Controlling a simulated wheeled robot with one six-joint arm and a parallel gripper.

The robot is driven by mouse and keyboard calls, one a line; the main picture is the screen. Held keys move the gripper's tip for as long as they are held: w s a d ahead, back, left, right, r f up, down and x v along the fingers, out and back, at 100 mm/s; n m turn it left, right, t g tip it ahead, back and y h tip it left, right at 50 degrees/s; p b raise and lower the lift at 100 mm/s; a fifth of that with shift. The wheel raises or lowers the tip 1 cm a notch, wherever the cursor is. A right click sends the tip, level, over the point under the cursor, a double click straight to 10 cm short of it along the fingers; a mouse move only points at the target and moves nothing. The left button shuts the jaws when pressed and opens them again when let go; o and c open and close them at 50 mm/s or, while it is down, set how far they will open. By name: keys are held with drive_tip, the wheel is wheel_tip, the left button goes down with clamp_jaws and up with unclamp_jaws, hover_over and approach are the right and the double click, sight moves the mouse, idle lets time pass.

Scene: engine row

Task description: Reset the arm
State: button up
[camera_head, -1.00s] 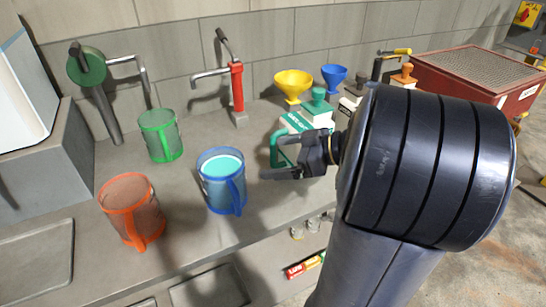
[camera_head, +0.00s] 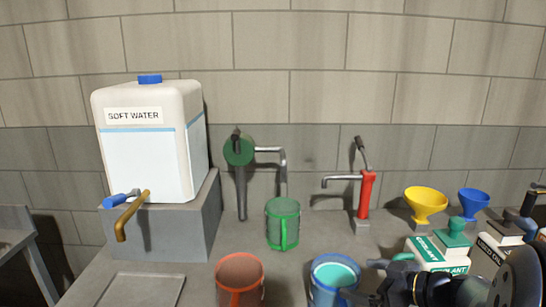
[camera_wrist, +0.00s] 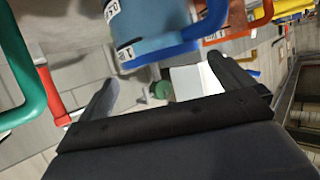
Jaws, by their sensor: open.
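My gripper (camera_head: 364,281) shows at the lower right of the head view, dark and partly cut off by the frame. Its fingers point left, next to the blue mug (camera_head: 333,275), which stands on the counter with light blue liquid in it. In the wrist view my two fingers (camera_wrist: 164,88) are spread apart with nothing held between them. The blue mug (camera_wrist: 160,35) fills the top middle there, close to the fingers; I cannot tell whether they touch it. My dark arm (camera_head: 520,278) is at the right edge.
The orange mug (camera_head: 240,278) and green mug (camera_head: 283,222) stand on the counter (camera_head: 205,262). A red pump (camera_head: 366,195), yellow funnel (camera_head: 425,203), blue funnel (camera_head: 473,203) and coolant container (camera_head: 440,255) are to the right. A white water tank (camera_head: 150,165) stands left. The wall is behind.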

sight(355, 265)
drive_tip(key=shift+w+a+r, duration=1.05)
drive_tip(key=shift+w+r, duration=0.05)
drive_tip(key=shift+r, duration=0.05)
drive_tip(key=shift+f, duration=0.1)
